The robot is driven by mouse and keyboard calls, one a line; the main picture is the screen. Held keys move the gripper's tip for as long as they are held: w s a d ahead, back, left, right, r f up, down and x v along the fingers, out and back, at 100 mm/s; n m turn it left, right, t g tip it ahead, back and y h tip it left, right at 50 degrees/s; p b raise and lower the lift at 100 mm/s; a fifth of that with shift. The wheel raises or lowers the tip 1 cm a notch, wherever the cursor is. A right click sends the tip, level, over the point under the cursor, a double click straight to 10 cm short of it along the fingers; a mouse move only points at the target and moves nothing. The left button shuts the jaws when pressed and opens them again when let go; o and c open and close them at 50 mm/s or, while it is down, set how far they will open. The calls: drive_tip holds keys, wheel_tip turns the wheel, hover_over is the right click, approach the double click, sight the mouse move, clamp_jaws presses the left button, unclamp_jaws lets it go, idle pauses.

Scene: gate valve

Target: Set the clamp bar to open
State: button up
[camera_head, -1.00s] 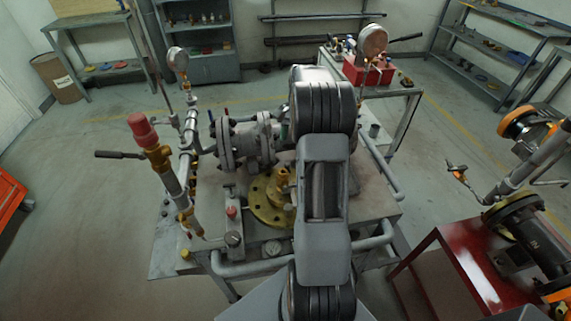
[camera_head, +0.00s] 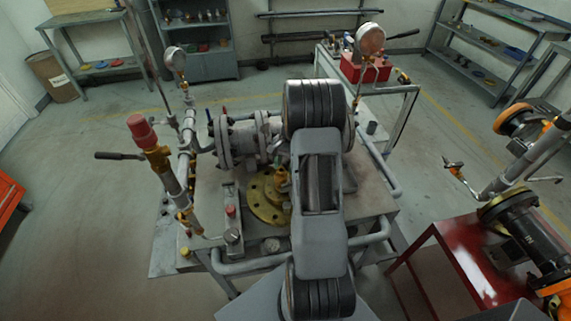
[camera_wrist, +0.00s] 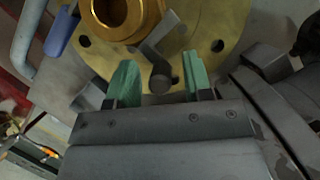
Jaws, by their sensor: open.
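My gripper (camera_wrist: 157,72) is open in the wrist view, its two green finger pads spread apart. A short grey bar (camera_wrist: 158,38), which looks like the clamp bar, runs beside a brass collar (camera_wrist: 125,14). Its rounded dark end (camera_wrist: 160,79) sits between the pads with a visible gap on each side. The collar stands on a round yellow flange (camera_wrist: 205,20) with bolt holes. In the head view the flange (camera_head: 267,208) shows left of my arm, which hides my gripper and the bar.
Grey pipework with a flanged valve (camera_head: 240,140) stands behind the yellow flange on the bench. A blue handle (camera_wrist: 62,30) is left of the flange in the wrist view. A red-capped upright fitting (camera_head: 142,132) stands left, and a red table (camera_head: 440,265) right.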

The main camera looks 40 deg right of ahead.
clamp_jaws()
idle(0.3)
drive_tip(key=shift+s+d, duration=0.1)
drive_tip(key=shift+s+d+m, duration=0.3)
drive_tip(key=shift+d+m, duration=0.1)
drive_tip(key=s+d+m+t, duration=0.1)
drive_tip(key=s+m, duration=0.1)
drive_tip(key=s+d+m+t, duration=0.1)
drive_tip(key=s+d+m, duration=0.1)
drive_tip(key=s+m, duration=0.1)
drive_tip(key=s+d+m+t, duration=0.1)
drive_tip(key=s+m, duration=0.2)
drive_tip(key=shift+s+d+t, duration=0.25)
drive_tip(key=shift+d+t, duration=0.05)
drive_tip(key=shift+d, duration=0.1)
drive_tip(key=shift+s+d+m+t, duration=0.1)
drive_tip(key=shift+s+m+t, duration=0.3)
drive_tip(key=shift+s+m, duration=0.8)
drive_tip(key=shift+s, duration=0.1)
unclamp_jaws()
